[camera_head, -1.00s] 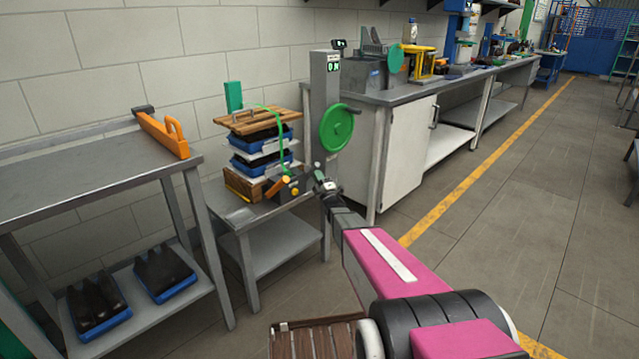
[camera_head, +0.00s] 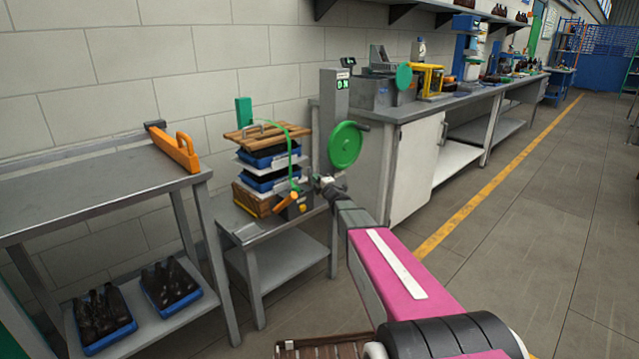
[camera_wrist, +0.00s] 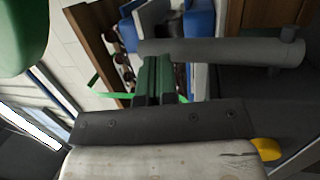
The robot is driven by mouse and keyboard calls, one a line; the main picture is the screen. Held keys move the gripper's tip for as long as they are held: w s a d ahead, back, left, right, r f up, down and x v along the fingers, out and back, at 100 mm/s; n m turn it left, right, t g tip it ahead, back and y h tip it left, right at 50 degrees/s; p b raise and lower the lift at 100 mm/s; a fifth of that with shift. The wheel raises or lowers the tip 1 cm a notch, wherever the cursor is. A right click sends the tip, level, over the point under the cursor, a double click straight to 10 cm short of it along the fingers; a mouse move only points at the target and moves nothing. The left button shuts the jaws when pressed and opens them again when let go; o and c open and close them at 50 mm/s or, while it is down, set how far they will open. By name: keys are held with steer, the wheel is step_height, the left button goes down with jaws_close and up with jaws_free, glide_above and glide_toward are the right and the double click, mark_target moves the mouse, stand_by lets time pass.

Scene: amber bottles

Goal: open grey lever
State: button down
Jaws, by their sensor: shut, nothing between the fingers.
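A grey bar (camera_wrist: 220,53), which looks like the grey lever, lies across the upper part of the wrist view, with a short knob at its right end. The dark green fingers of my gripper (camera_wrist: 160,75) are shut and empty, their tips at the near side of the bar's left part. I cannot tell whether they touch it. In the head view my gripper (camera_head: 320,183) is beside a dark block (camera_head: 296,208) with an orange handle (camera_head: 286,201) on the small grey table (camera_head: 262,232). The lever is not clearly visible there.
Stacked blue trays (camera_head: 268,157) with a wooden board (camera_head: 262,134) on top stand left of my gripper. A green handwheel (camera_head: 345,145) on a grey post (camera_head: 334,95) is just above it. A bench (camera_head: 95,190) stands left; floor (camera_head: 520,220) at right is clear.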

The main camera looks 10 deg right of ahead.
steer(key=shift+x, duration=0.85)
steer(key=shift+w+a+r, duration=0.15)
steer(key=shift+a, duration=0.1)
steer(key=shift+s+d, duration=0.1)
steer(key=shift+s, duration=0.25)
steer(key=s+d, duration=0.3)
steer(key=s, duration=0.3)
steer(key=s+d+r, duration=0.1)
steer(key=s+d, duration=0.2)
steer(key=s, duration=0.3)
steer(key=shift+s+r, duration=0.3)
steer(key=shift+s, duration=0.05)
